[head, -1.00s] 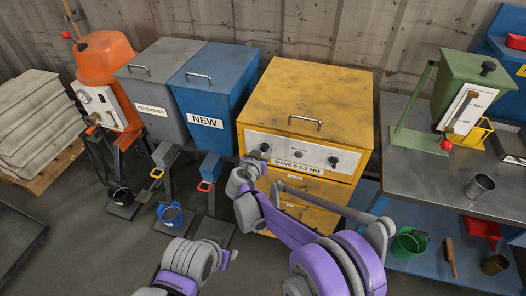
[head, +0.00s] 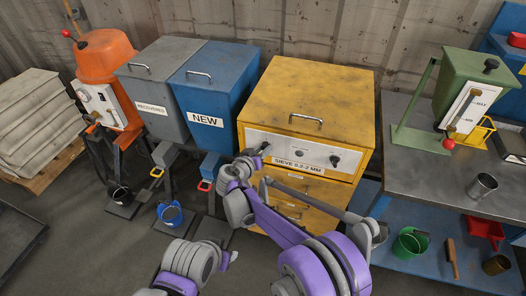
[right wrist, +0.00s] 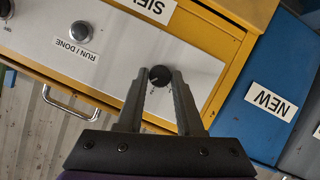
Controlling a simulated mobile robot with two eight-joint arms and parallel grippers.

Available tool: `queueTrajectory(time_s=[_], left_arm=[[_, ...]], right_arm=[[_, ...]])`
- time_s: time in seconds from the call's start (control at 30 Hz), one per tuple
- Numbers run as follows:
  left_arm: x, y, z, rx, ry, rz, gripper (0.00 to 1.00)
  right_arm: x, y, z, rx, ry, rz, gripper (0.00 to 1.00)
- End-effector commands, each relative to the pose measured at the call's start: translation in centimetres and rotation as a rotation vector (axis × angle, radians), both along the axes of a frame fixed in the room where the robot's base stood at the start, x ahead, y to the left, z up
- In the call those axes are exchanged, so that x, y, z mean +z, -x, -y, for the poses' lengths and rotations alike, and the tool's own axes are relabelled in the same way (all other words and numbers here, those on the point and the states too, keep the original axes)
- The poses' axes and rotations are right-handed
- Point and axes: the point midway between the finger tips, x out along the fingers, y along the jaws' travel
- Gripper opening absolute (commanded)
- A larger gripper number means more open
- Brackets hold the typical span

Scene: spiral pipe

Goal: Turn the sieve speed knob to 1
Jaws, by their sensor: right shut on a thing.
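The yellow sieve machine (head: 310,90) stands at the centre of the head view, with a grey control panel and a "SIEVE 0.2-2 MM" label. The left knob, a round black knob (right wrist: 159,77), shows near the panel's end in the right wrist view. My right gripper (right wrist: 160,76) is shut on this knob, one finger on each side. In the head view the right gripper (head: 261,151) is at the panel's left end and partly covers the knob. The knob's setting is too small to read.
A round RUN / DONE button (right wrist: 81,32) and another black knob (head: 334,161) are on the same panel. The blue NEW bin (head: 213,90) stands close on the left. The grey table (head: 420,175) is on the right.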

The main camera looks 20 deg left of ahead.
Motion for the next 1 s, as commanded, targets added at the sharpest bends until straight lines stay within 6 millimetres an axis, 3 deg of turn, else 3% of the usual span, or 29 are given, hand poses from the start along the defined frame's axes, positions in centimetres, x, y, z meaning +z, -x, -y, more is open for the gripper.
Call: queueTrajectory(time_s=[1.0], left_arm=[[-4.9,0.6,0.0,0.0,0.0,-0.016,0.5]], right_arm=[[-0.7,-0.1,-0.5,0.001,0.97,-0.031,0.0]])
